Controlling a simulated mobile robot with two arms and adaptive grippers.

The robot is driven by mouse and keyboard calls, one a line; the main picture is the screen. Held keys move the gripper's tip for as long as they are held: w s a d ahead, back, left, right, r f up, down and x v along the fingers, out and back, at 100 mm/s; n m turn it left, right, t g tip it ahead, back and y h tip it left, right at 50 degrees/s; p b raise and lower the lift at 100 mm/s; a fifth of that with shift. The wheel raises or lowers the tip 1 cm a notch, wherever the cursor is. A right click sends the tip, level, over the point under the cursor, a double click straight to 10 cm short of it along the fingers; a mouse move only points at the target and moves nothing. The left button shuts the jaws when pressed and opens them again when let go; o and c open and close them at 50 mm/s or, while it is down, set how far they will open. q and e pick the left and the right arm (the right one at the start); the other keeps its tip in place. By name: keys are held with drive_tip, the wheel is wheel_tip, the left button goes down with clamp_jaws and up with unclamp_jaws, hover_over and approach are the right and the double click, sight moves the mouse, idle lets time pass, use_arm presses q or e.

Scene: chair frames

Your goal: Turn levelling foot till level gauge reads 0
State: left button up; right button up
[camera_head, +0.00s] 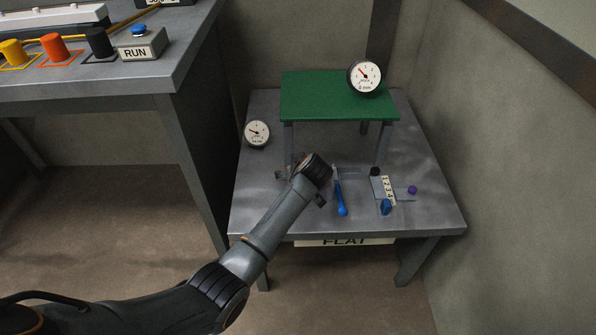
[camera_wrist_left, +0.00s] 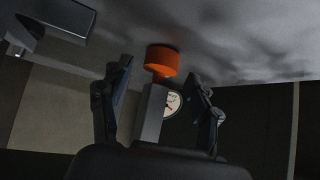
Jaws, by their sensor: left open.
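An orange levelling foot (camera_wrist_left: 162,60) shows in the left wrist view, at the end of a grey leg (camera_wrist_left: 151,112) and against the grey table surface. In the head view my left gripper (camera_head: 302,180) is low at the front left leg of the green-topped frame (camera_head: 325,97) and hides the foot there. In the left wrist view the gripper (camera_wrist_left: 160,76) is open, one finger on each side of the leg and foot, with visible gaps. A round white gauge (camera_head: 365,77) with a red needle is at the green top's back right; its reading is too small to tell.
A second dial (camera_head: 257,133) is at the grey table's (camera_head: 260,205) left edge. A bench (camera_head: 150,85) stands left; walls close the right and back.

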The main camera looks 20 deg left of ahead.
use_arm(q)
drive_tip(key=v, duration=0.9)
drive_tip(key=shift+s+r, duration=0.2)
drive_tip(key=shift+r, duration=0.1)
drive_tip(key=shift+d+f, duration=0.1)
